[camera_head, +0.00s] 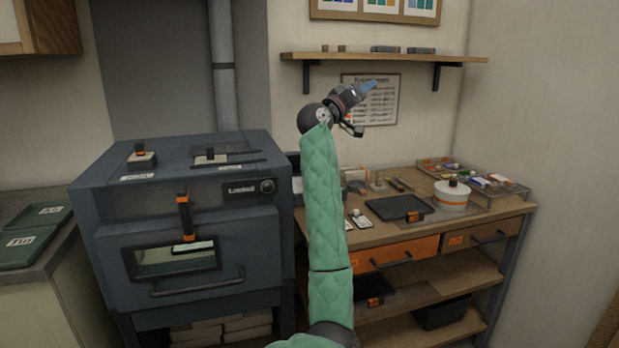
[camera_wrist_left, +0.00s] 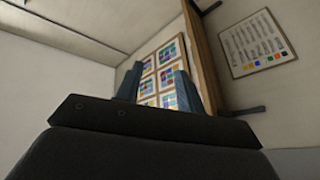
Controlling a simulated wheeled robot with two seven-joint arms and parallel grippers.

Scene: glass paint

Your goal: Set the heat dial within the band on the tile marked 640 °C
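A dark blue-grey kiln (camera_head: 100,215) stands at the left. A small round dark knob (camera_head: 267,186) sits on its upper front, beside a pale label; it may be the heat dial, and its setting is too small to read. I cannot make out a tile marked 640 °C. My left gripper (camera_head: 368,88) is raised in front of the back wall, well above the workbench and up and to the right of the kiln. Its two blue fingers also show in the left wrist view (camera_wrist_left: 158,85), apart with nothing between them. My right gripper is out of view.
A wooden workbench (camera_head: 470,222) at the right holds a black tray (camera_head: 400,208), a white round pot (camera_head: 452,194) and small items. A shelf (camera_head: 400,58) runs above my gripper. An orange-black handle (camera_head: 185,215) stands out from the kiln front. Green trays (camera_head: 30,235) lie far left.

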